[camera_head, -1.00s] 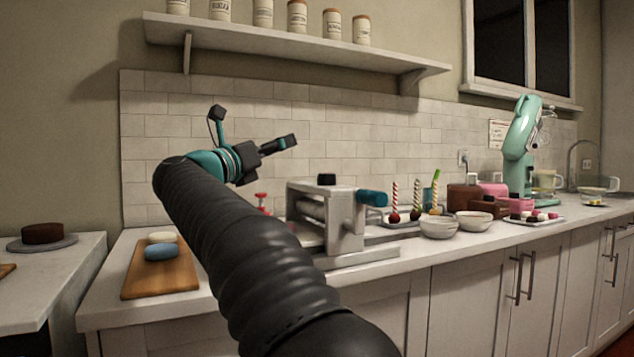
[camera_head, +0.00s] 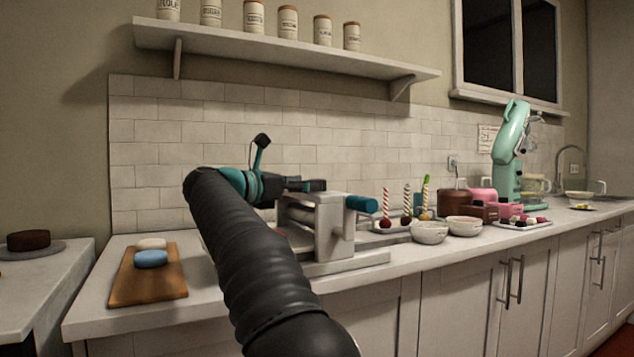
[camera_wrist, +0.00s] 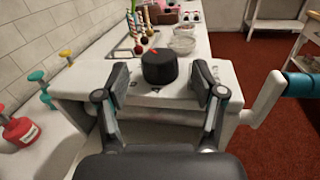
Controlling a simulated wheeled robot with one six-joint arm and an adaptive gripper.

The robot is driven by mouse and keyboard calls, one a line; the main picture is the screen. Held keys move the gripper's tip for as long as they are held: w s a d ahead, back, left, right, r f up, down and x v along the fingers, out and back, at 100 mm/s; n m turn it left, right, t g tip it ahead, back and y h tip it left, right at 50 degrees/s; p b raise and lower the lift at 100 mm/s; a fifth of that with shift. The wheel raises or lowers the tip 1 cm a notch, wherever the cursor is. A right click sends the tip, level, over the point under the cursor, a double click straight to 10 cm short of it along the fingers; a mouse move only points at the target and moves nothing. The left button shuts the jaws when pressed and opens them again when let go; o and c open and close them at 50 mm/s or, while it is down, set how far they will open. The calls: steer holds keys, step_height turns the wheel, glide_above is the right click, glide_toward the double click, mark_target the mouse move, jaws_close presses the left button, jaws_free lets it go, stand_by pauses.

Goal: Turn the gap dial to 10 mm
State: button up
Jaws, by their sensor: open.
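The gap dial (camera_wrist: 160,68) is a black round knob with a red mark on its top, on the top plate of the white sheeter (camera_wrist: 75,82). In the wrist view it stands beyond and between the fingertips of my gripper (camera_wrist: 161,82), which is open, with a finger on each side and no visible contact. Dark marks show on the plate near the dial; I cannot read them. In the head view my gripper (camera_head: 300,185) is over the top of the sheeter (camera_head: 330,222), and the dial is hidden there. A teal crank handle (camera_head: 361,204) sticks out at the right.
A wooden board (camera_head: 145,285) with a white and a blue lump lies left of the sheeter. Striped candles (camera_head: 407,200) and bowls (camera_head: 430,233) stand to its right. A red bottle (camera_wrist: 20,130) and teal-topped pieces (camera_wrist: 37,77) stand by the tiled wall.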

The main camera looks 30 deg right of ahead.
steer(key=shift+x, duration=2)
steer(key=c, duration=1.2)
steer(key=shift+o, duration=0.2)
steer(key=shift+f, duration=0.1)
